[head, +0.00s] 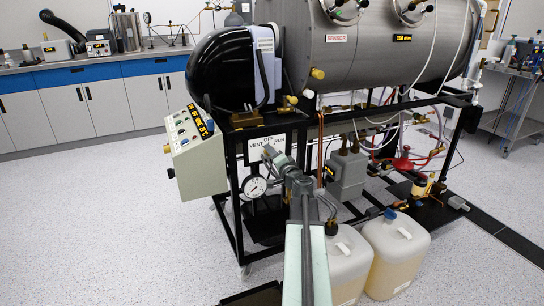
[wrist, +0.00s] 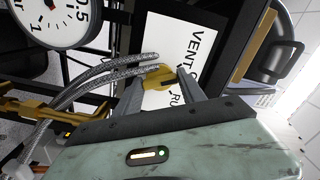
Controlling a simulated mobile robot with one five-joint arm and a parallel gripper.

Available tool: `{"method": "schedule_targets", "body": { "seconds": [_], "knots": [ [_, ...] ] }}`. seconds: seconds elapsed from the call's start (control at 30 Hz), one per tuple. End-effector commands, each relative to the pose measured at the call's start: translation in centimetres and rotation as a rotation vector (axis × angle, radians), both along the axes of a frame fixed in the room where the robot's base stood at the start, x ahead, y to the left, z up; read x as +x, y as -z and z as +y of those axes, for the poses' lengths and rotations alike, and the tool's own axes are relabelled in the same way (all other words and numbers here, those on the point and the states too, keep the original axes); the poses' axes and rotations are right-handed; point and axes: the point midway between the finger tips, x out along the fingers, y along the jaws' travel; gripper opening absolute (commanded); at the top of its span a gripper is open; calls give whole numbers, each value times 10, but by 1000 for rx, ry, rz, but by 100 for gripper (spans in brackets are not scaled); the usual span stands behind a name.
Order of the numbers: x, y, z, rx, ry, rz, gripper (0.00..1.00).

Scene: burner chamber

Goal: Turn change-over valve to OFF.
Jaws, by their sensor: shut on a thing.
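The change-over valve is a yellow-brass fitting (wrist: 158,79) in front of a white label plate (wrist: 178,36), with braided hoses running to it. In the wrist view the plate shows VENT and part of RUN, turned on its side. In the head view the plate (head: 258,143) reads VENT, OFF and RUN. My gripper (wrist: 162,84) is shut on the valve handle, one finger on each side of the brass part. In the head view my gripper (head: 270,154) covers the valve, so I cannot tell which label the handle points to.
A pressure gauge (head: 256,187) sits just below the plate. A green-grey control box (head: 194,151) is to the left, and a grey chamber (head: 383,45) lies above on the black frame. Two plastic canisters (head: 395,255) stand to the right of my arm. The floor at left is clear.

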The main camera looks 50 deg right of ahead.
Motion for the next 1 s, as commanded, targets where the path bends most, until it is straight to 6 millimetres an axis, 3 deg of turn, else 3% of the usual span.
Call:
{"method": "schedule_targets", "body": {
  "seconds": [0.5, 1.0],
  "knots": [
    [1, -1, -1, 342, 1, -139, 7],
    [1, -1, -2, 432, 2, -176, 7]
  ]
}}
